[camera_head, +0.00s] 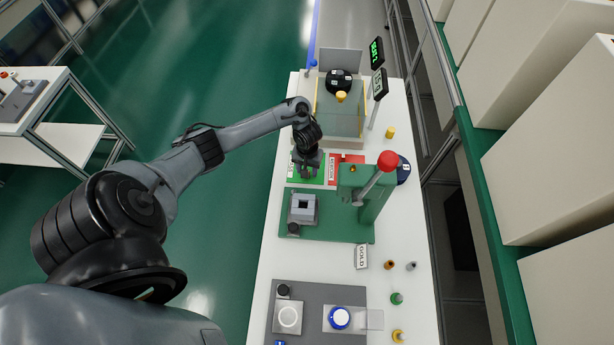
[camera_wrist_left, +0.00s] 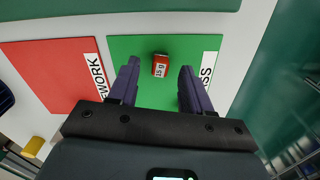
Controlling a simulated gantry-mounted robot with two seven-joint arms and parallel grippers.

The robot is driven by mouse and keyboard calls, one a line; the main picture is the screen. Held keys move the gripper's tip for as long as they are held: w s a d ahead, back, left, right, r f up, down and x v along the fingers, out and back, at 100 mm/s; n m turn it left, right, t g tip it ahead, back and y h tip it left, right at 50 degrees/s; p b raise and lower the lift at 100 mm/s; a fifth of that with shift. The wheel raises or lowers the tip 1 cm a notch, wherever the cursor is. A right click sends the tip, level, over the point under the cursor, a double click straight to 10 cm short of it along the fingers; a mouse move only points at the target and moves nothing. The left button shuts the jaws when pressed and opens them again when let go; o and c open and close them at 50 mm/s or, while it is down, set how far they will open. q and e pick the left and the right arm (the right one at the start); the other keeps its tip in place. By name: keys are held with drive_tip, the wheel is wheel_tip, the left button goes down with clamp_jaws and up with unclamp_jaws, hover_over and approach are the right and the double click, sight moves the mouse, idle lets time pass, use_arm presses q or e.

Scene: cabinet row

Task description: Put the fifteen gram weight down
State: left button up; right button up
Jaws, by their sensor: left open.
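The fifteen gram weight (camera_wrist_left: 160,66) is a small orange-red block with a "15 g" label. In the left wrist view it sits on the green mat (camera_wrist_left: 145,45), whose white strip ends in "SS". My left gripper (camera_wrist_left: 159,76) is open, with one dark finger on each side of the weight and a visible gap to both. In the head view my left gripper (camera_head: 308,172) is low over the green mat (camera_head: 295,172), and I cannot make out the weight beneath it. My right gripper is not in view.
A red mat (camera_wrist_left: 55,70) marked "EWORK" lies beside the green one. In the head view a clear-sided balance box (camera_head: 340,118) stands behind the mats, and a green press (camera_head: 355,190) with a red knob stands in front. Small coloured pieces stand along the right edge.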

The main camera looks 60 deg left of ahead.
use_arm(q)
drive_tip(key=shift+f, duration=0.5)
clamp_jaws()
drive_tip(key=shift+r, duration=0.15)
